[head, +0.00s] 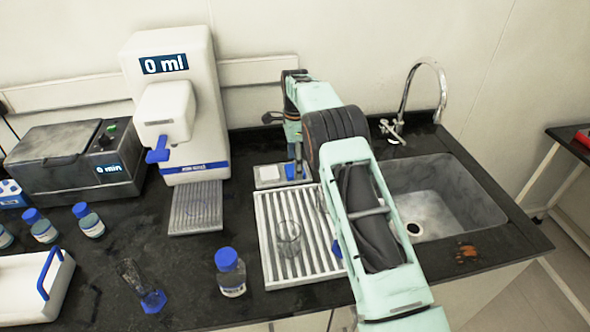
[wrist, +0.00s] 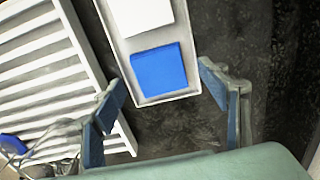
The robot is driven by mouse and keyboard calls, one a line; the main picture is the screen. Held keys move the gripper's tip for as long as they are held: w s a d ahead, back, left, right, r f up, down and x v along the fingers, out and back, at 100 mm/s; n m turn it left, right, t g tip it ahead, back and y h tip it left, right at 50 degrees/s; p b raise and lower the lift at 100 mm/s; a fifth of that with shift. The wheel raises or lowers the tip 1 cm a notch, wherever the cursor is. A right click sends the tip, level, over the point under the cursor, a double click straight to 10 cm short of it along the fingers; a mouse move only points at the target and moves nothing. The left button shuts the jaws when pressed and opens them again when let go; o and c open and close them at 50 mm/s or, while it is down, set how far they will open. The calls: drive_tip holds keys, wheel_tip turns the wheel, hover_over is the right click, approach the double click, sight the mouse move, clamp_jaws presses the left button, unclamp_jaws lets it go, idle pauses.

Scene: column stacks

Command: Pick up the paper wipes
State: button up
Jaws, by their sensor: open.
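A small pale tray (wrist: 166,99) holds a flat blue square (wrist: 159,69) and a flat white square (wrist: 140,14) side by side; I cannot tell for certain which is the paper wipes. In the head view the tray (head: 283,184) lies at the back of the dark counter, with the white square (head: 269,173) on its left and the blue one on its right, partly behind my gripper (head: 298,160). In the wrist view my gripper (wrist: 163,80) is open and empty, with its fingers apart to either side of the blue square's near end. The height gap is unclear.
A white slatted rack (head: 262,235) with a glass beaker (head: 288,238) stands in front of the tray. A sink (head: 440,195) and faucet (head: 436,80) are to the right. A white dispenser (head: 180,90) stands at left, and a blue-capped bottle (head: 230,273) at front.

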drive_tip(key=shift+f, duration=0.75)
drive_tip(key=shift+c, duration=0.4)
drive_tip(key=c, duration=0.8)
drive_tip(key=shift+c, duration=0.2)
drive_tip(key=shift+r, duration=0.55)
drive_tip(key=s+d+r+b, duration=0.2)
drive_tip(key=s+r+b, duration=0.3)
drive_tip(key=s+r, duration=0.7)
drive_tip(key=shift+s+d, duration=0.4)
drive_tip(key=shift+s, duration=0.5)
